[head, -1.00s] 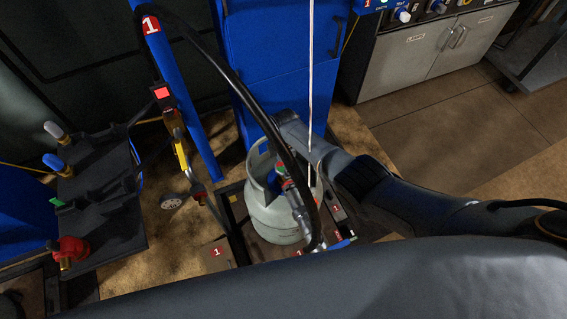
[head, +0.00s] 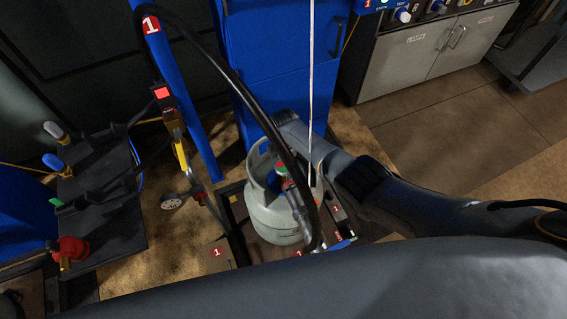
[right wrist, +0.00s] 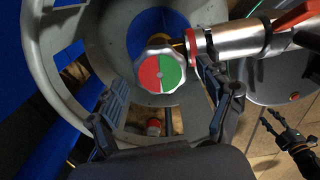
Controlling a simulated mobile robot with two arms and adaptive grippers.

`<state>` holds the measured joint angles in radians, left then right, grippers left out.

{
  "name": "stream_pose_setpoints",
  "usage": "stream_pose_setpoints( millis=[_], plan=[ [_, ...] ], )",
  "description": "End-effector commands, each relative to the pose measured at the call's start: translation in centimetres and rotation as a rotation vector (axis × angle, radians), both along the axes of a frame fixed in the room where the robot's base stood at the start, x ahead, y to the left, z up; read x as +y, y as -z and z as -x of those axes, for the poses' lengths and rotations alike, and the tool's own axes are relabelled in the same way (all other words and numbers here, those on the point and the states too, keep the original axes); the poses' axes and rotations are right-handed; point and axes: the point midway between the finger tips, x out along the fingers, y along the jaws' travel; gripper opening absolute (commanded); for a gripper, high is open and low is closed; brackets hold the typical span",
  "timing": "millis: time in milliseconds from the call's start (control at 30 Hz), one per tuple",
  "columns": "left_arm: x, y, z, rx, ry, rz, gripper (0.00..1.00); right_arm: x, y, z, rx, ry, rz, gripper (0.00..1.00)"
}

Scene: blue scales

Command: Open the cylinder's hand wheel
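The hand wheel (right wrist: 160,72), red and green with a scalloped pale rim, sits atop the grey cylinder (head: 272,217) inside its collar (right wrist: 38,55). It also shows small in the head view (head: 281,169). My right gripper (right wrist: 163,90) reaches into the collar. Its two fingers are apart, one on each side of the wheel, with visible gaps, so it is open and empty. In the head view the hose and arm hide most of it. A dark jointed shape at the lower right of the right wrist view looks like my left gripper (right wrist: 290,138); its opening is unclear.
A metal regulator (right wrist: 235,40) joins the valve close beside the wheel. A black hose (head: 235,85) arches over the cylinder. A blue post (head: 185,90) and blue cabinet (head: 275,60) stand behind. A black rack (head: 105,205) is at left. Floor is clear at right.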

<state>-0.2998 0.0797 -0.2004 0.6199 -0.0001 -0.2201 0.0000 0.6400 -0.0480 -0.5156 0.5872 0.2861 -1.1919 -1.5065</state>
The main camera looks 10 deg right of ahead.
Motion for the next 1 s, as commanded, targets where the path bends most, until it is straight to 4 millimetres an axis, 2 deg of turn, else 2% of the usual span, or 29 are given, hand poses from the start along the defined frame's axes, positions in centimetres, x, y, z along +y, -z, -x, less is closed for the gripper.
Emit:
stream_pose_setpoints(
  millis=[333,533,767,1000],
  plan=[
    [0.1,0.0,0.1,0.001,-0.001,-0.001,0.40,-0.1,-0.1,0.0,0.001,0.001,0.001,0.82],
    [0.1,0.0,0.1,0.001,-0.001,-0.001,0.40,-0.1,-1.3,-0.1,-0.001,0.000,0.001,0.82],
    [0.0,0.0,0.0,0.000,0.000,0.000,0.40,-0.1,-4.7,0.0,-0.003,-0.001,0.000,0.82],
    [0.0,0.0,0.0,0.000,0.000,0.000,0.40,-0.1,-9.2,-0.1,-0.003,-0.001,0.001,0.82]
  ],
)
